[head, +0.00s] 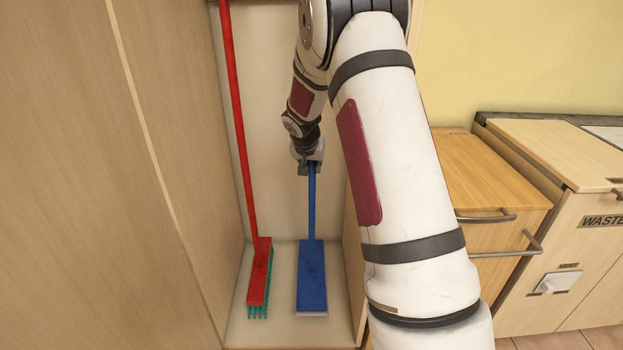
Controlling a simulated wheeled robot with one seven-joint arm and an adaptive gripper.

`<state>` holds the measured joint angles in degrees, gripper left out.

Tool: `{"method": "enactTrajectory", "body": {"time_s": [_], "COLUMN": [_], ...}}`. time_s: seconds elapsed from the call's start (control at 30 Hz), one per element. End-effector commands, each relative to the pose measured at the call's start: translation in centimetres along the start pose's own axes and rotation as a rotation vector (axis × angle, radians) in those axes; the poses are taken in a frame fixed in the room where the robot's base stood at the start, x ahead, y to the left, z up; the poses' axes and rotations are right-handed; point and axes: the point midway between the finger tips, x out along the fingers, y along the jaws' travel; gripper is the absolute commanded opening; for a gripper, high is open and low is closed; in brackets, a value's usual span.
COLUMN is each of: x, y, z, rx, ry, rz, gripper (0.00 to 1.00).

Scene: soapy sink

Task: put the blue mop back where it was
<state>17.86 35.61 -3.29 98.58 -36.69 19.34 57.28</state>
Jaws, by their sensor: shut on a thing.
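The blue mop (312,277) is upright inside a tall, narrow open cupboard (290,333), with its flat blue head low down near the cupboard floor. Whether the head touches the floor I cannot tell. My gripper (310,168) is shut on the upper visible part of the blue handle, and the arm reaches into the cupboard from the right. The handle above the gripper is hidden or does not show. The mop stands right of a red broom and apart from it.
The red broom (260,272) with green bristles leans at the cupboard's left side. A wooden side panel (150,180) bounds the left. At right stand a wooden drawer unit (490,180) with handles and a bin cabinet (570,230) marked WASTE.

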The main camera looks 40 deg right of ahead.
Motion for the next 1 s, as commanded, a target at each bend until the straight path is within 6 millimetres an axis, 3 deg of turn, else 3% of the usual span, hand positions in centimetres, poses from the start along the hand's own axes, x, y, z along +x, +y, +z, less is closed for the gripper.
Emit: {"method": "enactTrajectory", "body": {"time_s": [0.27, 0.7, 0.73, 0.8, 1.0], "x": [3.3, 3.6, 3.7, 3.7, 3.6], "y": [-0.1, -0.1, -0.1, -0.1, -0.1], "z": [1.7, 1.8, 2.0, 1.9, 1.9], "rx": [0.0, 0.0, 0.0, 0.0, 0.0], "ry": [0.001, 0.002, -0.001, -0.002, -0.001], "rz": [0.0, -0.001, 0.0, 0.0, 0.001], "gripper": [0.0, 0.0, 0.22, 0.37, 0.39]}}
